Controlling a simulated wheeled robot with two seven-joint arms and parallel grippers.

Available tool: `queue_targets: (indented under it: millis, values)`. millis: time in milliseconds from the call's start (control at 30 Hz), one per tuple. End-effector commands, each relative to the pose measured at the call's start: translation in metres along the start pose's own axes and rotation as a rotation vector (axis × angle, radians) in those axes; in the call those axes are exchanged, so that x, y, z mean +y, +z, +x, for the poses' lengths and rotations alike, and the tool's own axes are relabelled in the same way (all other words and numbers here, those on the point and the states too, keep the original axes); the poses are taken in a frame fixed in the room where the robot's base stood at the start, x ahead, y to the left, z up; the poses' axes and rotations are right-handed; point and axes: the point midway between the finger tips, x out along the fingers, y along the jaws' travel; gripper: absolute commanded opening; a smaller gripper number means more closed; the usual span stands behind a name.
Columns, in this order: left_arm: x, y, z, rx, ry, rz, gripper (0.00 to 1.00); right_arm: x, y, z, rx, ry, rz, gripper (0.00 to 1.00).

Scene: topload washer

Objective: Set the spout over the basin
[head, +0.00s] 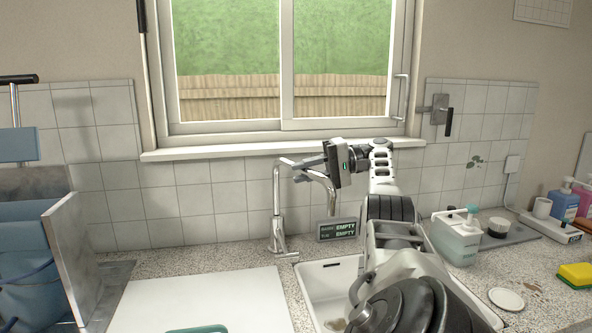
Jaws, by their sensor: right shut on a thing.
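The chrome spout (277,195) is a tall gooseneck rising from the counter behind the white basin (312,283). Its arch runs to the right, and its outlet end hangs down just above the small display. Whether the outlet is over the basin's opening I cannot tell from this angle. My right gripper (306,170) is at the top of the arch, its fingers pointing left and shut on the spout. My right arm hides much of the basin's right side. My left gripper is not in view.
A small display (337,229) reads basin empty, tub empty. A white board or lid (200,300) lies left of the basin. A soap dispenser (457,238) and yellow sponge (576,275) are at right. The window sill (280,148) is behind the spout.

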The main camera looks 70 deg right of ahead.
Motion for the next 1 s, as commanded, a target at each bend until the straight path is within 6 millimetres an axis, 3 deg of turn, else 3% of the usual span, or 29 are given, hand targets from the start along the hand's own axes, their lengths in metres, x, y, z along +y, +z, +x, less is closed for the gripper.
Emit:
queue_targets:
  millis: [600,633,700,1000]
  values:
    - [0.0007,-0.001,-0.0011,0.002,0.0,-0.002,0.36,-0.0003,0.0005,-0.0059,-0.007,-0.005,-0.006,0.0]
    - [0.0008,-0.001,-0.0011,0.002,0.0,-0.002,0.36,-0.0003,0.0005,-0.0059,-0.007,-0.005,-0.006,0.25]
    - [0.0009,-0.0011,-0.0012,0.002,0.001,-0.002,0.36,-0.0002,0.0006,-0.0058,-0.007,-0.004,-0.006,0.41]
    - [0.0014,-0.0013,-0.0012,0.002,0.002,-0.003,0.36,-0.0004,0.0009,-0.0057,-0.01,-0.003,-0.004,0.41]
